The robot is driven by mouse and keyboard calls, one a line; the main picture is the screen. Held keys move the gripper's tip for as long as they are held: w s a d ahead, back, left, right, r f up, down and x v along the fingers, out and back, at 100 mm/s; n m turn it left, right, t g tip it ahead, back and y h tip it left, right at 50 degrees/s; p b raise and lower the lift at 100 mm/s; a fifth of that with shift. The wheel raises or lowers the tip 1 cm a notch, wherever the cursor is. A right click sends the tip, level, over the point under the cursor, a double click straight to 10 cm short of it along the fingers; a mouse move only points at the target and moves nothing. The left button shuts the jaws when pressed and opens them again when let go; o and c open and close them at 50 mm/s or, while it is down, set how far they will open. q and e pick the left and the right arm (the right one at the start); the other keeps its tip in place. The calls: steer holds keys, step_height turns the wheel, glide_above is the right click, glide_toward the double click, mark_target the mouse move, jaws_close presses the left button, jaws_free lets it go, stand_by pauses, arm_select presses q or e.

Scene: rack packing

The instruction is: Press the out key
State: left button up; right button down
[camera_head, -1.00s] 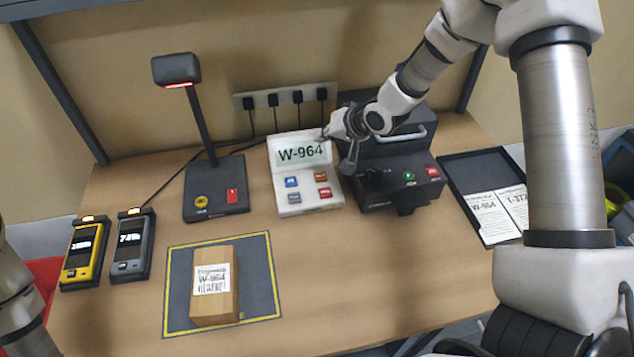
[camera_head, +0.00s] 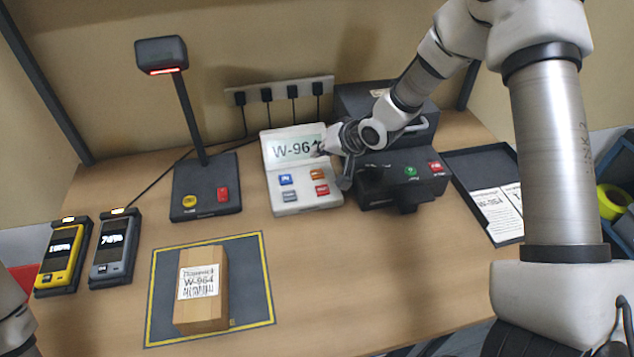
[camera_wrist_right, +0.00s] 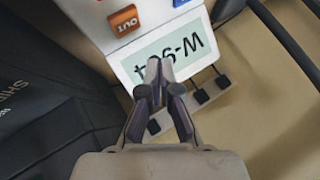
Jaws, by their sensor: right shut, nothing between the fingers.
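The white key panel (camera_head: 268,190) has a tilted display reading W-964, its last digit partly covered by my right gripper. The orange out key (camera_head: 318,174) is at the upper right of its key block, beside a blue key; in the right wrist view the orange key (camera_wrist_right: 125,20) reads OUT. My right gripper (camera_head: 320,150) is shut and empty, its tips in front of the display's right side, apart from the out key. In the right wrist view the closed fingertips (camera_wrist_right: 158,68) appear over the display. My left gripper is out of view; only part of that arm shows.
A black printer-like device (camera_head: 385,190) stands right of the panel, with a black tray (camera_head: 462,170) beyond it. A scanner stand (camera_head: 205,185) is on the left. A labelled box (camera_head: 203,300) lies on the mat (camera_head: 262,290). Two handheld devices (camera_head: 62,258) (camera_head: 114,250) stand far left.

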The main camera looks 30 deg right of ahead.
mark_target(319, 174)
step_height(319, 174, down, 2)
steer(key=shift+b, duration=0.4)
steer(key=shift+f+b, duration=0.3)
steer(key=shift+f, duration=0.4)
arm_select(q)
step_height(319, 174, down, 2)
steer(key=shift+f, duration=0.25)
arm_select(e)
steer(key=shift+f, duration=0.1)
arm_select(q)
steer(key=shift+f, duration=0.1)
arm_select(e)
steer(key=shift+f, duration=0.4)
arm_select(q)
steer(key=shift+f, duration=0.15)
arm_select(e)
steer(key=shift+f, duration=0.4)
steer(key=shift+s, duration=0.1)
stand_by(0.3)
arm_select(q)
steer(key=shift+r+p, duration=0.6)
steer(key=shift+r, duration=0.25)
arm_select(e)
steer(key=shift+r, duration=0.85)
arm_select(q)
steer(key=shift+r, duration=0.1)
